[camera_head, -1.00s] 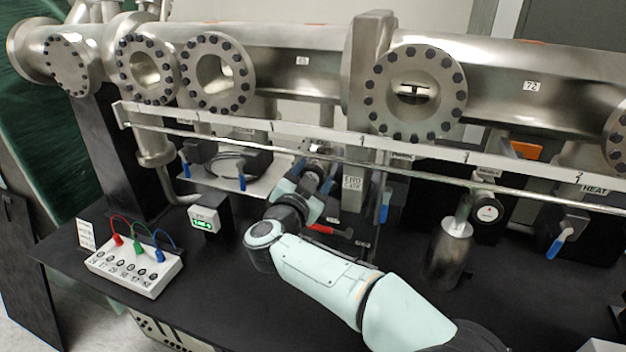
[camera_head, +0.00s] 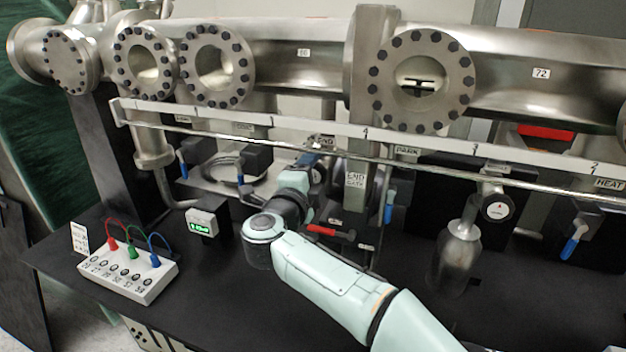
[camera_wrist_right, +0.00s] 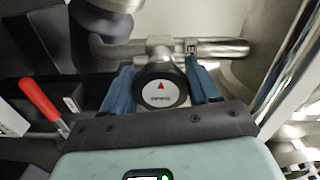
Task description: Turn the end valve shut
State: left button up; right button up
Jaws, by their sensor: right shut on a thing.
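The end valve's round black knob has a white face with a red triangle (camera_wrist_right: 160,92), seen in the middle of the right wrist view. The triangle points up in that view. My right gripper (camera_wrist_right: 160,72) has its blue fingers on either side of the knob and is shut on it. In the head view my right gripper (camera_head: 308,162) reaches in under the rail, just below a small END label (camera_head: 325,141). The knob is mostly hidden there. My left gripper is not in view.
A similar white-faced knob (camera_head: 497,210) sits farther right above a metal bottle (camera_head: 458,250). A long rail (camera_head: 420,137) crosses above. A socket box (camera_head: 130,275) stands left.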

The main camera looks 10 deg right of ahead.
jog(key=m+b, duration=0.2)
jog(key=m, duration=0.3)
jog(key=shift+m+b, duration=0.3)
jog(key=shift+b, duration=0.1)
jog(key=m+b, duration=0.3)
jog(key=m, duration=0.3)
jog(key=shift+r, duration=0.1)
pick_arm(q)
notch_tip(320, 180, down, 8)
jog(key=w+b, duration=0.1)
jog(key=b, duration=0.1)
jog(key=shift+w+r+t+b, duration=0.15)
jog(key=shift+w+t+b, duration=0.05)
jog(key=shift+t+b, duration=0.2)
pick_arm(e)
jog(key=m, duration=0.5)
jog(key=shift+s+d+r+m, duration=0.1)
jog(key=shift+r+m, duration=0.05)
jog(key=shift+m, duration=0.15)
jog(key=o, duration=1)
